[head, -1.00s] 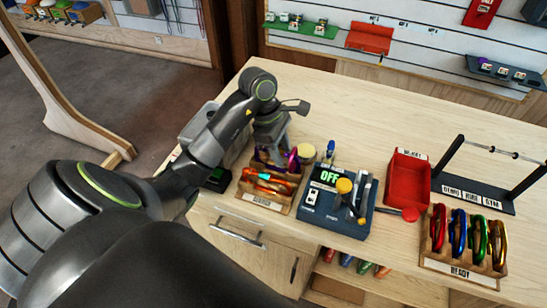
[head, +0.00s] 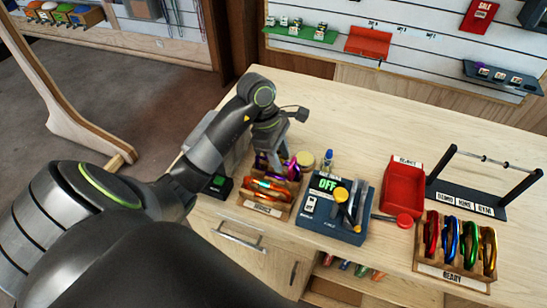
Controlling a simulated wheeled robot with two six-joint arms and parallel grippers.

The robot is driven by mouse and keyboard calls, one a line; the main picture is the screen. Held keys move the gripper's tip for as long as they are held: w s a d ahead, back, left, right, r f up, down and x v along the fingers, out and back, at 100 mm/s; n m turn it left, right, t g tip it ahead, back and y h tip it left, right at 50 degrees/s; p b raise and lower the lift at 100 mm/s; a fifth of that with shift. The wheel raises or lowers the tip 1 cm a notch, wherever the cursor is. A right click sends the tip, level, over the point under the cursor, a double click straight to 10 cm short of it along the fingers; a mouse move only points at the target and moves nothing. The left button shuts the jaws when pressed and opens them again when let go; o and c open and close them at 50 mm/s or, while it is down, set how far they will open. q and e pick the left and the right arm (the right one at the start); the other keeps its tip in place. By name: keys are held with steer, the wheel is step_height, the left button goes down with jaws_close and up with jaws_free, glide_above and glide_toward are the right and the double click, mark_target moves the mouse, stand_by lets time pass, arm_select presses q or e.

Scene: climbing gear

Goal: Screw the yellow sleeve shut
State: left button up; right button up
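A wooden tray (head: 258,207) near the table's left front edge holds several carabiners, among them an orange-red one (head: 268,186) with a teal part and a purple one (head: 292,170). I cannot make out a yellow sleeve on any of them. My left gripper (head: 273,160) points down at the back of this tray, its fingers at or just above the carabiners. The fingertips are partly hidden, so I cannot tell whether they hold anything. My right gripper is not in view.
Right of the tray stands a blue device (head: 325,222) with an "OFF" display and a yellow knob (head: 340,194). Farther right are a red bin (head: 404,187), a black bar stand (head: 467,200) and a "READY" rack (head: 450,274) of coloured carabiners. The table's back middle is clear.

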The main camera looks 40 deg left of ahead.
arm_select(q)
steer(key=shift+w, duration=0.15)
steer(key=shift+w+a+b, duration=0.2)
steer(key=shift+w+b, duration=0.2)
steer(key=shift+w, duration=0.15)
stand_by(0.4)
steer(key=shift+f, duration=0.15)
steer(key=shift+f+b, duration=0.6)
steer(key=shift+b, duration=0.15)
steer(key=shift+s+d+r, duration=0.1)
steer(key=shift+s, duration=0.15)
steer(key=shift+s+d+p, duration=0.1)
steer(key=shift+s+p, duration=0.3)
steer(key=shift+s, duration=0.05)
step_height(320, 180, up, 10)
steer(key=p, duration=1)
